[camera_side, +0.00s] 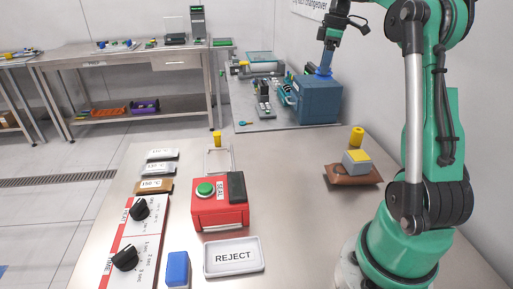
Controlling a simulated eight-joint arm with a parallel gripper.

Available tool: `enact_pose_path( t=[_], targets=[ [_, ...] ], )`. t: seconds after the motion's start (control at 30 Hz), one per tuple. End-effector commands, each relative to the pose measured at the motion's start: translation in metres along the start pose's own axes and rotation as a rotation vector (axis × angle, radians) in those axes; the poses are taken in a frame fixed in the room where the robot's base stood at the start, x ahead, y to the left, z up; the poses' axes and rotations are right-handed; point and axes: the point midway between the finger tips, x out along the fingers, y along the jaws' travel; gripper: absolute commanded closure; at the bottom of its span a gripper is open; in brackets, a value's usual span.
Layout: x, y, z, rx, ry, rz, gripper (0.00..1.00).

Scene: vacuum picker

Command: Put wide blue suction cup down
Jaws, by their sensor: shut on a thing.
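My gripper (328,50) is at the back right, pointing down above a blue-grey box (318,102) on the rear bench. It is shut on the wide blue suction cup (324,70), whose small blue shape shows just under the fingers. The cup is at or just above the top of the box; I cannot tell whether it touches it. The fingertips are too small to see clearly.
Small parts and a dark fixture (264,100) stand left of the box on the rear bench. On the front table are a red SEAL unit (220,212), a white REJECT tray (246,269), a blue block (177,269) and a grey-and-yellow block (356,163) on a brown pouch.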

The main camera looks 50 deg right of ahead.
Motion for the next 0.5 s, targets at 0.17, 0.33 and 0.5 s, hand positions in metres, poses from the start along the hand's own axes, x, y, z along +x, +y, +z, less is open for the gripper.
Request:
enact_pose_path(
  t=[0.17,0.33,0.5],
  targets=[
    [0.022,0.005,0.009,0.006,0.000,0.001,1.00],
    [0.062,0.004,0.013,0.005,0.000,0.001,1.00],
    [0.107,0.003,0.018,0.005,0.000,0.001,1.00]
  ],
)
